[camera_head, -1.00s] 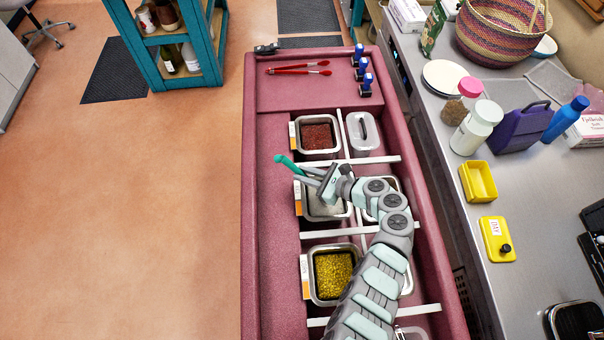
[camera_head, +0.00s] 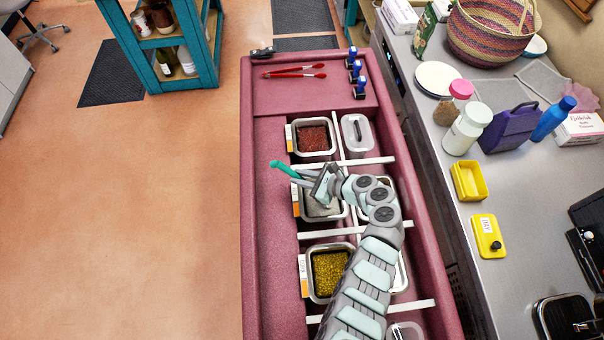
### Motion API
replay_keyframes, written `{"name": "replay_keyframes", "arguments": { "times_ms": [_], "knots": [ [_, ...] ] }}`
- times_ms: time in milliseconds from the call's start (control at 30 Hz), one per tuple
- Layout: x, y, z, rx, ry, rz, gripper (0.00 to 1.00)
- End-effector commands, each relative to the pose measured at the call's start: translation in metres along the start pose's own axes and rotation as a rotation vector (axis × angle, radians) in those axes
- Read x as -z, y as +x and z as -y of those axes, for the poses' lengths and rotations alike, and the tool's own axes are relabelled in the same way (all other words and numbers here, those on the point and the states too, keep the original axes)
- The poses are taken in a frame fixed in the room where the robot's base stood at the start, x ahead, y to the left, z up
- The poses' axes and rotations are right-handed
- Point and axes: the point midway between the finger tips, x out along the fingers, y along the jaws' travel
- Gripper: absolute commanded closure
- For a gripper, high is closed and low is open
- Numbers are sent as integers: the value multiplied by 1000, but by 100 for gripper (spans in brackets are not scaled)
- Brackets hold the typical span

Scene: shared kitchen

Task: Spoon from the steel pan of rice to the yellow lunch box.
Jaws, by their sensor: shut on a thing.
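The steel pan of rice (camera_head: 333,217) sits in the middle of the maroon counter, with pale grains showing inside. My gripper (camera_head: 318,188) is over this pan and hides part of it. It is shut on a spoon with a green handle (camera_head: 283,168), which points up and left past the pan's left edge. The spoon's bowl is hidden, so I cannot tell whether it holds rice. The yellow lunch box (camera_head: 469,182) stands open on the steel worktop to the right and looks empty.
A pan of red grains (camera_head: 312,137) is beyond the rice, and a pan of yellow grains (camera_head: 331,272) is nearer. White dividers (camera_head: 372,161) cross the counter.

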Motion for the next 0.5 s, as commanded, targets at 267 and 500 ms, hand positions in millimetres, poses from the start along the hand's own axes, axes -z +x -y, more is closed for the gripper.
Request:
{"name": "replay_keyframes", "arguments": {
  "times_ms": [267,500],
  "knots": [
    [-23,-3,3,-4,-10,-57,100],
    [-37,-4,3,-11,-17,-105,100]
  ]
}}
